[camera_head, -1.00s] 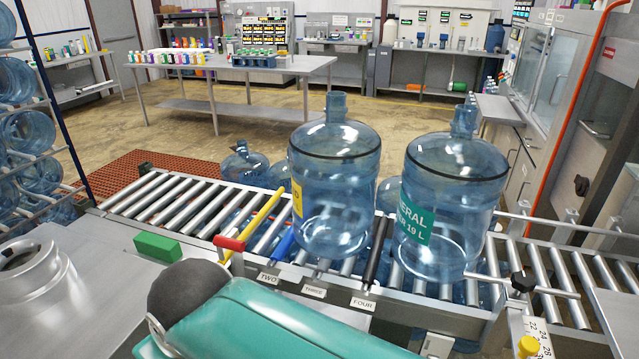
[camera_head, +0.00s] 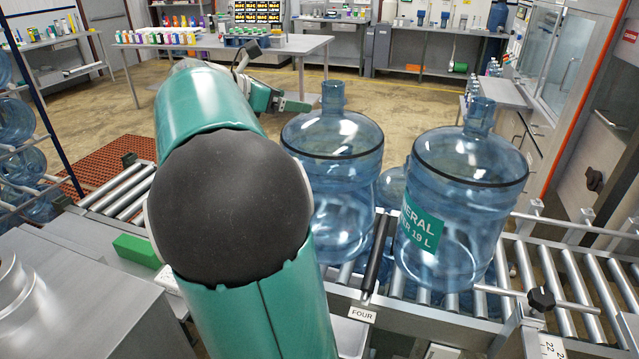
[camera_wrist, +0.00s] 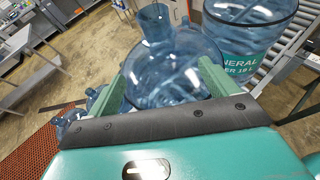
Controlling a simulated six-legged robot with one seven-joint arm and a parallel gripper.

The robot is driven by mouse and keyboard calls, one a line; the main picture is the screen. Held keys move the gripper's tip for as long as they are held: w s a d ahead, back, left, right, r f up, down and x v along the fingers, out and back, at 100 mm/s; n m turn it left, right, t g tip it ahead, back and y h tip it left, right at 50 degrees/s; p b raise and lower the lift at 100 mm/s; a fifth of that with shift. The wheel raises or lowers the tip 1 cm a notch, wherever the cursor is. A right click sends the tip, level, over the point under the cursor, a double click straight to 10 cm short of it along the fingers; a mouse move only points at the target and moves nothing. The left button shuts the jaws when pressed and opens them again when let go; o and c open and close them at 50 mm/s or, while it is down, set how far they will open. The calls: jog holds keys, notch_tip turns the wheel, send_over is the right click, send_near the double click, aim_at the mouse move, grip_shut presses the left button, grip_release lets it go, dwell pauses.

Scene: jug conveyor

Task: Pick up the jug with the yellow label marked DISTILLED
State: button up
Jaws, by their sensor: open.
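The left blue jug (camera_head: 340,150) stands upright on the conveyor. A yellow label edge showed on its left side earlier; my arm now covers that side. In the wrist view the shoulder of a clear blue jug (camera_wrist: 170,65) shows between and beyond my two green fingers, with its neck near the top; no label shows on it. My gripper (camera_head: 290,104) is open, left of the left jug's neck in the head view; it spans the wrist view (camera_wrist: 160,85). I cannot tell whether the fingers touch the jug. The right jug (camera_head: 465,170) has a green MINERAL label.
A green block (camera_head: 137,250) lies on the left metal surface. A rack of jugs (camera_head: 20,150) stands left. A bench with bottles (camera_head: 215,42) is behind.

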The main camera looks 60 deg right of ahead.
aim_at(324, 102)
jog(key=x, duration=0.5)
jog(key=r+x, duration=0.1)
jog(key=x, duration=0.2)
jog(key=shift+s+d+f, duration=0.2)
jog(key=shift+s+d, duration=0.15)
jog(key=shift+d, duration=0.05)
jog(key=x, duration=0.5)
jog(key=shift+d+f, duration=0.25)
jog(key=shift+f, duration=0.05)
jog(key=shift+r, duration=0.1)
grip_shut()
